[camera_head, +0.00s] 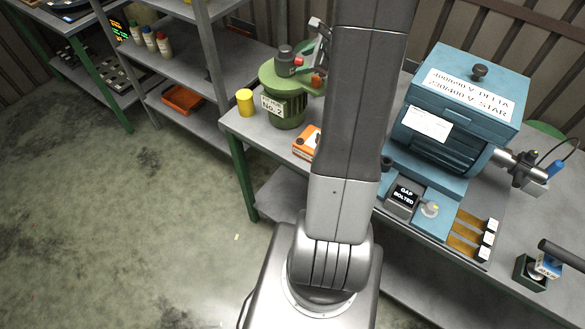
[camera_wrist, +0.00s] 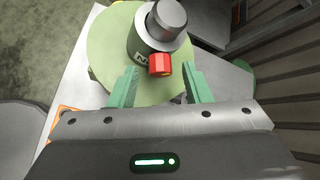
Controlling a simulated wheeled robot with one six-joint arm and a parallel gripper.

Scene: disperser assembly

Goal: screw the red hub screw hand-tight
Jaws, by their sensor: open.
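In the wrist view the red screw (camera_wrist: 160,64) shows at the hub's near side, below the grey round top (camera_wrist: 168,15). My gripper (camera_wrist: 160,68) is open, with one green finger on each side of the screw. I see gaps between both fingers and the screw. The green disc (camera_wrist: 105,50) lies beneath. In the head view my arm hides much of the gripper.
A yellow cylinder (camera_head: 245,102) stands left of the motor. An orange box (camera_head: 306,141) lies in front, partly behind my arm. A large blue motor (camera_head: 459,107) fills the bench's right side. Shelves (camera_head: 196,70) stand at the left. Floor is clear at the lower left.

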